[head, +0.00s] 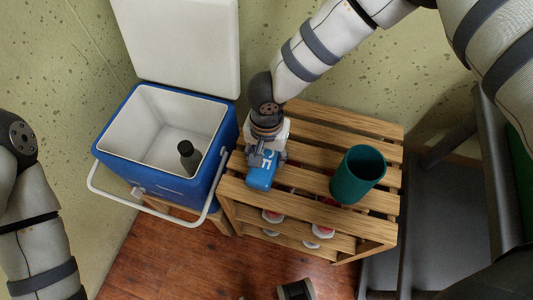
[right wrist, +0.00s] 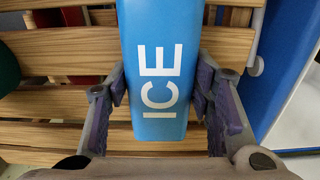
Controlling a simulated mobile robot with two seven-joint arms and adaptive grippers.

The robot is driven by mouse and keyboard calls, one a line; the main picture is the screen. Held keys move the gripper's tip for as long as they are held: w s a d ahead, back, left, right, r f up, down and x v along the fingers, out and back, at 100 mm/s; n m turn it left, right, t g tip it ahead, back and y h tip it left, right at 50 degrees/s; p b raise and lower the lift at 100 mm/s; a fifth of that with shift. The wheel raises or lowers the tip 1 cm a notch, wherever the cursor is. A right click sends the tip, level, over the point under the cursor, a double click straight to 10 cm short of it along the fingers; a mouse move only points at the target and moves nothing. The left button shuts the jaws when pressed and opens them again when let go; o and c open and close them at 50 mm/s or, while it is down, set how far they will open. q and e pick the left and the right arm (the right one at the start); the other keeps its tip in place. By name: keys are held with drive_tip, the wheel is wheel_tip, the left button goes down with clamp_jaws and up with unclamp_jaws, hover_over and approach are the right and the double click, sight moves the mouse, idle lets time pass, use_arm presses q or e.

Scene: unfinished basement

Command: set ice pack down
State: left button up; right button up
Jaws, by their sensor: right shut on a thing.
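The blue ice pack (head: 262,172), with white ICE lettering, is between the fingers of my right gripper (head: 266,158). In the right wrist view the ice pack (right wrist: 160,75) stands out between the two fingers of the gripper (right wrist: 160,95), which is shut on it. The pack is over the left part of the slatted wooden crate top (head: 310,127); I cannot tell whether it touches the slats. My left arm shows at the left edge, but its gripper is not clearly in view.
A blue cooler (head: 180,188) with its white lid (head: 180,45) open stands left of the crate, with a dark bottle (head: 189,155) inside. A teal cup (head: 357,175) stands on the crate's right part. Red-and-white items (head: 272,217) sit below the slats. Slats behind the cup are clear.

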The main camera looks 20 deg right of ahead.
sight(267, 156)
drive_tip(key=shift+f, duration=0.2)
drive_tip(key=o, duration=1.4)
use_arm(q)
drive_tip(key=shift+f, duration=0.1)
use_arm(e)
drive_tip(key=shift+o, duration=0.2)
drive_tip(key=shift+r, duration=0.1)
use_arm(q)
drive_tip(key=shift+w+r+t+p, duration=0.3)
drive_tip(key=shift+w+r+p, duration=0.45)
drive_tip(key=shift+r, duration=0.15)
use_arm(e)
wheel_tip(267, 156, up, 12)
drive_tip(key=shift+r, duration=0.15)
